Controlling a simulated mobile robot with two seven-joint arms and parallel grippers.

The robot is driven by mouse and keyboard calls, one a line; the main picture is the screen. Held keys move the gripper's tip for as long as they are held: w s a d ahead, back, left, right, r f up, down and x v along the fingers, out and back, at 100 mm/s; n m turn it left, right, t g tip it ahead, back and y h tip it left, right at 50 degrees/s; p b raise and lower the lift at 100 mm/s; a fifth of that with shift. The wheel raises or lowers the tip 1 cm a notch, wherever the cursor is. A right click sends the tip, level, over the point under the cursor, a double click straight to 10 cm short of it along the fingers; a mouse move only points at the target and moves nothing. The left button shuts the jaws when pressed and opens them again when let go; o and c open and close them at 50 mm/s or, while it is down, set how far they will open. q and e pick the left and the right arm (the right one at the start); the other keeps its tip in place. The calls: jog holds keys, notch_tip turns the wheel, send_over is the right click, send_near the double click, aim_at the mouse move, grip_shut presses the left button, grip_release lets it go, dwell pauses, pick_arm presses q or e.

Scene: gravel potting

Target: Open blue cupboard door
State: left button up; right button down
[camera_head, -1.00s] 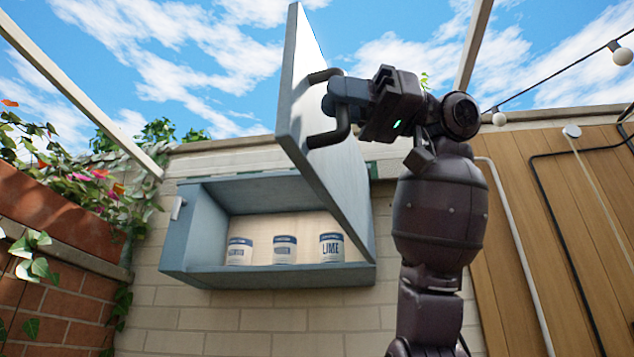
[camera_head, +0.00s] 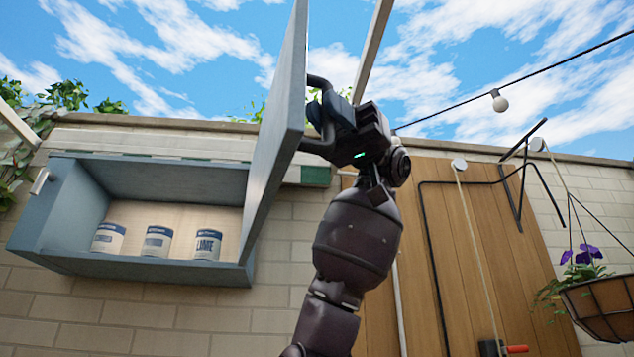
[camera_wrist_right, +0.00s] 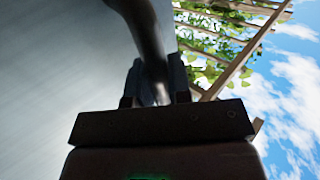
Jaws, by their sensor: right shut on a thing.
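The blue cupboard (camera_head: 50,225) hangs on the brick wall at the left of the head view. Its door (camera_head: 277,130) is hinged on the right side and stands wide open, swung out toward me. My right gripper (camera_head: 322,110) is shut on the door's dark bar handle (camera_head: 327,134). In the right wrist view the handle (camera_wrist_right: 146,35) runs between the fingers, with the grey door face (camera_wrist_right: 60,70) beside it. Inside the cupboard stand three white and blue cans (camera_head: 207,245); one reads LIME. My left gripper is not in view.
A wooden panel (camera_head: 480,260) with cords and pipes is right of my arm. A hanging basket with purple flowers (camera_head: 600,305) is at the far right. A string light bulb (camera_head: 499,103) hangs above. The space before the cupboard opening is clear.

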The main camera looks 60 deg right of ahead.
jog(key=shift+s+d+r, duration=0.1)
jog(key=shift+s+d, duration=0.05)
jog(key=shift+d, duration=0.1)
jog(key=c, duration=1.1)
grip_release()
jog(key=d, duration=0.3)
jog(key=s+d, duration=0.1)
jog(key=d, duration=0.6)
jog(key=shift+s+d, duration=0.25)
jog(key=shift+d, duration=0.1)
